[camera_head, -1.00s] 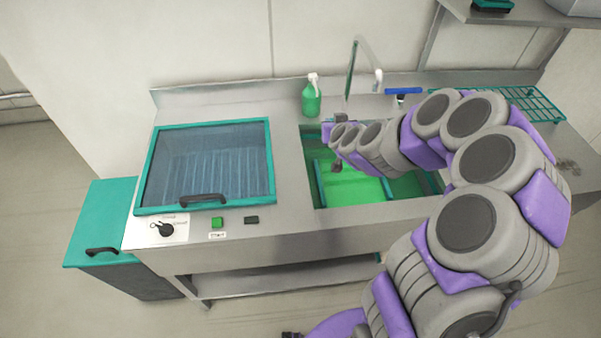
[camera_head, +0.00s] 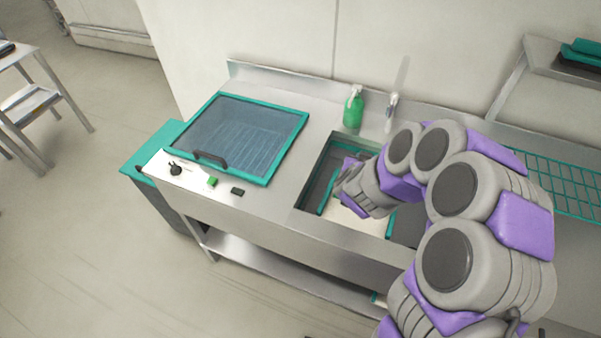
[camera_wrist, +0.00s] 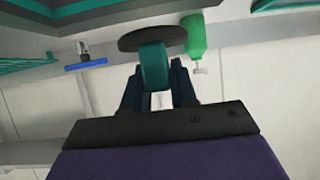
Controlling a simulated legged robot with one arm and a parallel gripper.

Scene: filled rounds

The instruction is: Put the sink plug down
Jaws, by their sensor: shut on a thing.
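The sink plug is a dark round disc (camera_wrist: 152,38) with a teal grip (camera_wrist: 154,66). In the wrist view my gripper (camera_wrist: 157,80) is shut on the teal grip, and the disc lies beyond the fingertips. In the head view my arm hides the plug and fingertips. My wrist is over the left part of the sink (camera_head: 314,182). The sink holds no green liquid that I can see, and its pale bottom shows beside my arm.
A green bottle (camera_head: 353,110) and the tap (camera_head: 391,112) stand behind the sink. A teal-framed glass lid (camera_head: 243,137) with a black handle covers the unit to the left. A teal wire rack (camera_head: 565,185) is at the right. The steel counter between lid and sink is clear.

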